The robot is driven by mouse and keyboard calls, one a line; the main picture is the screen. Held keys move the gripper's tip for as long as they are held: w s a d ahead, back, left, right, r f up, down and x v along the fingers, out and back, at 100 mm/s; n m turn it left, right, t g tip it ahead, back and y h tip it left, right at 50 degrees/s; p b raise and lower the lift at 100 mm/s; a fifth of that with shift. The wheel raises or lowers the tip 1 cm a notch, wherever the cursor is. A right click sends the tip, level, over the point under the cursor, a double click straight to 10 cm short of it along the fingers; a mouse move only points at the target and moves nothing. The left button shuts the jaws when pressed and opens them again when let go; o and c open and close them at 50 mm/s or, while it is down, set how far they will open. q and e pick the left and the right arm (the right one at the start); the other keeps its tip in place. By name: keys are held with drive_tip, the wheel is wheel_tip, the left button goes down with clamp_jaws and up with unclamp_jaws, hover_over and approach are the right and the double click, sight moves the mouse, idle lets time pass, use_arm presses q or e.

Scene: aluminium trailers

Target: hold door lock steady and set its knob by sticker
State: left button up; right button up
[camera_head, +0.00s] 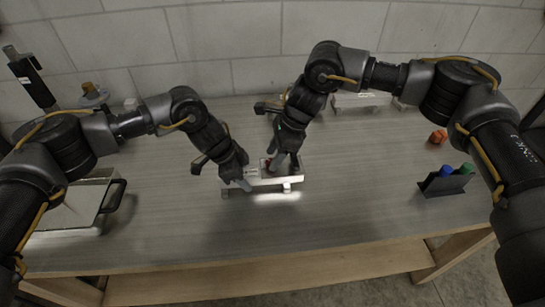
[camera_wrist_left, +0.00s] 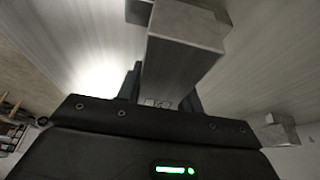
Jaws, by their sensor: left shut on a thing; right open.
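The door lock (camera_head: 275,181) is a pale metal bar-like body lying lengthwise near the middle of the table, with a bright patch in front of it. My left gripper (camera_head: 246,183) is shut on its left end. In the left wrist view a square metal bar of the lock (camera_wrist_left: 185,45) rises from between the fingers. My right gripper (camera_head: 272,164) is open, pointing down at the top of the lock. A small dark red spot shows beside its fingertips. The knob and sticker are too small or hidden to make out.
Blue and green cylinders (camera_head: 446,171) stand in a dark holder at right, with an orange block (camera_head: 438,136) behind. A pale case (camera_head: 70,212) with a dark handle lies at left. A pale metal part (camera_head: 358,101) sits by the back wall. The front middle is clear.

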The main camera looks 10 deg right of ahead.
drive_tip(key=shift+a+f, duration=0.25)
drive_tip(key=shift+f, duration=0.45)
drive_tip(key=shift+c, duration=0.5)
clamp_jaws()
